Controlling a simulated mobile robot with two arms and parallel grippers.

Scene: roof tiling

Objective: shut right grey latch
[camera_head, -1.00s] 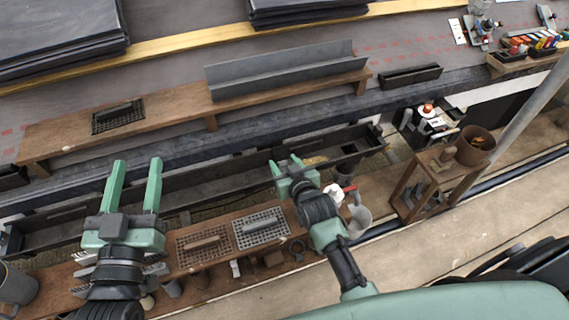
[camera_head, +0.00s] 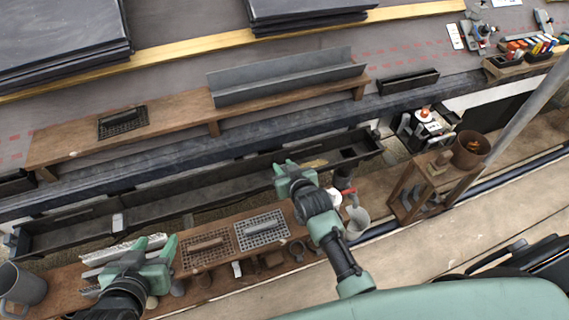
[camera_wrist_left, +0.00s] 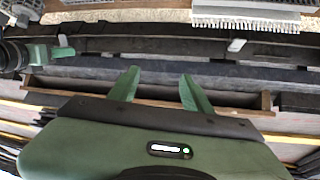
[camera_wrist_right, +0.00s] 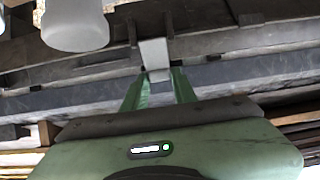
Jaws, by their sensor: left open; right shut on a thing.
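The right grey latch (camera_wrist_right: 155,54) is a small pale grey tab at the edge of the long dark gutter (camera_head: 190,197). It stands between the fingertips of my right gripper (camera_wrist_right: 159,72), which is shut on it. In the head view my right gripper (camera_head: 284,166) is over the right part of the gutter and hides this latch. Another small pale latch (camera_head: 118,222) is on the gutter further left; a pale tab also shows in the left wrist view (camera_wrist_left: 236,45). My left gripper (camera_head: 156,243) is open and empty near the bench; its parted fingers show in its wrist view (camera_wrist_left: 158,76).
A wooden bench (camera_head: 215,272) with two grids runs in front of the gutter. A grey mug (camera_head: 25,287) stands at its left end. A grey jug (camera_head: 358,221) and a wooden stand (camera_head: 412,190) are right of my right arm. A wooden plank (camera_head: 180,112) lies behind the gutter.

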